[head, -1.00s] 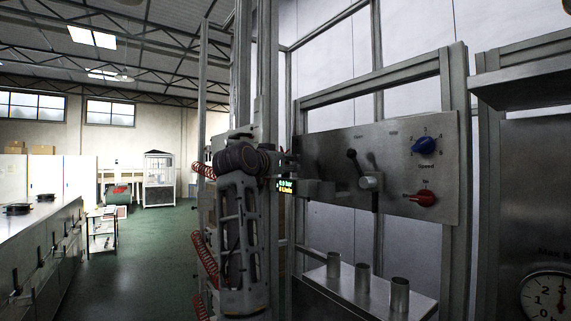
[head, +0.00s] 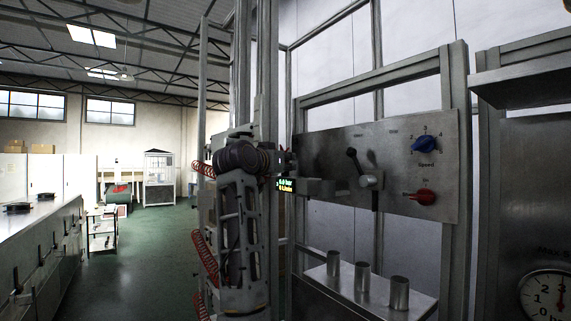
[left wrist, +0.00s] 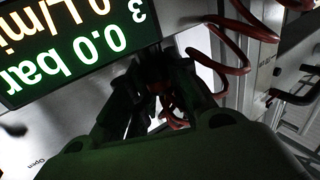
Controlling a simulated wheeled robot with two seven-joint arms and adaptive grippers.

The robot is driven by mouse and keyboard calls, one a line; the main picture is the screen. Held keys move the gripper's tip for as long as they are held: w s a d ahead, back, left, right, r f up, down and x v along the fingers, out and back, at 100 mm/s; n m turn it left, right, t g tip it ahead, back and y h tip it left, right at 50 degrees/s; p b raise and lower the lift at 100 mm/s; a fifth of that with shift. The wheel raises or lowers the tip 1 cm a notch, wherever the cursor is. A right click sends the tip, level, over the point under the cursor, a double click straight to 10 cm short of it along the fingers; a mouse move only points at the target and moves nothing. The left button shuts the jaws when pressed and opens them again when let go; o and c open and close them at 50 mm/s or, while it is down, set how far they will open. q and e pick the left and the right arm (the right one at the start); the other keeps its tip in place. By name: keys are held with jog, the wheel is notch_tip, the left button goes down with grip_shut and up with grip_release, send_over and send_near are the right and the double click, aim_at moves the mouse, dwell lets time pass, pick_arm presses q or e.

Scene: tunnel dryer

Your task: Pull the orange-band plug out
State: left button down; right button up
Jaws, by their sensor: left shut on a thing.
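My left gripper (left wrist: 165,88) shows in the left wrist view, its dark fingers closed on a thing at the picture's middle. A dark reddish-orange part (left wrist: 172,113) shows between and just below the fingers; it is likely the orange-band plug, but shadow and the fingers hide most of it. In the head view my left arm stands upright in front of the panel's left end, and its wrist covers the plug. My right gripper is not in view.
A lit display (left wrist: 70,45) reading 0.0 bar is close beside the fingers; it also shows in the head view (head: 287,186). A red coiled hose (left wrist: 232,62) hangs near. The steel panel (head: 320,150) carries a lever, a blue knob (head: 424,144) and a red knob (head: 425,196). Three metal cups (head: 362,277) stand below.

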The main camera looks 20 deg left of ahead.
pick_arm(q)
jog(key=shift+r, duration=1)
dwell(1.4)
jog(key=shift+r, duration=0.35)
jog(key=shift+r, duration=0.4)
jog(key=shift+r, duration=2)
jog(key=shift+s+r, duration=0.1)
